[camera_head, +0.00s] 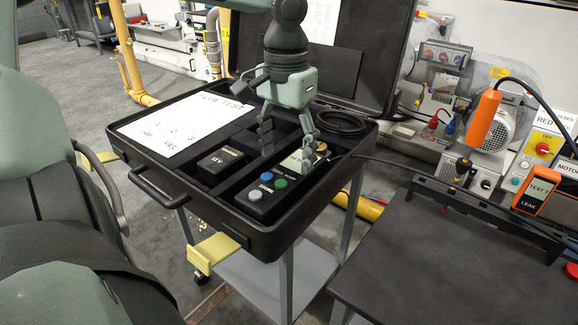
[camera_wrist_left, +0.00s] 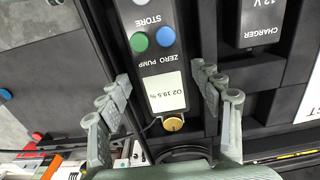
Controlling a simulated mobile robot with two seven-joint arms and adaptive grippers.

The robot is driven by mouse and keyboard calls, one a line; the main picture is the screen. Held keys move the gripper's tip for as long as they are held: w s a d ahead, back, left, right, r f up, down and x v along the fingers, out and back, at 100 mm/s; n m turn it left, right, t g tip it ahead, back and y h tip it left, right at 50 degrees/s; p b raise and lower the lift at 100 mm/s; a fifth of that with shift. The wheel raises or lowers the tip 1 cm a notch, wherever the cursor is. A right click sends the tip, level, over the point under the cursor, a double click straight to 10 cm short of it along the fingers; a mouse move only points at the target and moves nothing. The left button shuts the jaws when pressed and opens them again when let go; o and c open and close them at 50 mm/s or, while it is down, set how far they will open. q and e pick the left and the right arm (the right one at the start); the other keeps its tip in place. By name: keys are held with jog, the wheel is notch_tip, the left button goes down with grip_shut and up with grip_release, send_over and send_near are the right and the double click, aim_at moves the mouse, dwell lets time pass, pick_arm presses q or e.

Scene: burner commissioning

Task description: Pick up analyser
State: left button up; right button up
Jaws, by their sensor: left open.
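The analyser lies in the black case tray. In the head view its dark face with grey, blue and green buttons (camera_head: 265,191) shows, and the gripper partly covers its far end. In the left wrist view the analyser (camera_wrist_left: 148,60) shows blue and green buttons, a lit screen reading O2 19.5 % and a brass fitting at its end. My left gripper (camera_head: 290,150) points down over the analyser's screen end. In the left wrist view its open fingers (camera_wrist_left: 160,78) stand on either side of the screen, apart from it. My right gripper is not in view.
The case (camera_head: 160,193) stands on a grey trolley, its lid raised behind. Beside the analyser are a charger block (camera_head: 221,165), a white test sheet (camera_head: 185,122) and a coiled black hose (camera_head: 340,122). A dark bench (camera_head: 450,265) with an orange tester (camera_head: 539,195) stands right.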

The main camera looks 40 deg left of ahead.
aim_at(288, 172)
pick_arm(q)
notch_tip(288, 172, down, 4)
jog(key=shift+f+b, duration=0.15)
jog(key=shift+b, duration=0.15)
jog(key=shift+w, duration=0.1)
jog(key=c, duration=1.3)
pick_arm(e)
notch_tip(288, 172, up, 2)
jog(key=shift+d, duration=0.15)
pick_arm(q)
jog(key=shift+c, duration=0.2)
jog(key=shift+r, duration=0.75)
notch_tip(288, 172, up, 27)
jog(key=p, duration=0.4)
jog(key=shift+f+p, duration=0.15)
jog(key=shift+p, duration=0.25)
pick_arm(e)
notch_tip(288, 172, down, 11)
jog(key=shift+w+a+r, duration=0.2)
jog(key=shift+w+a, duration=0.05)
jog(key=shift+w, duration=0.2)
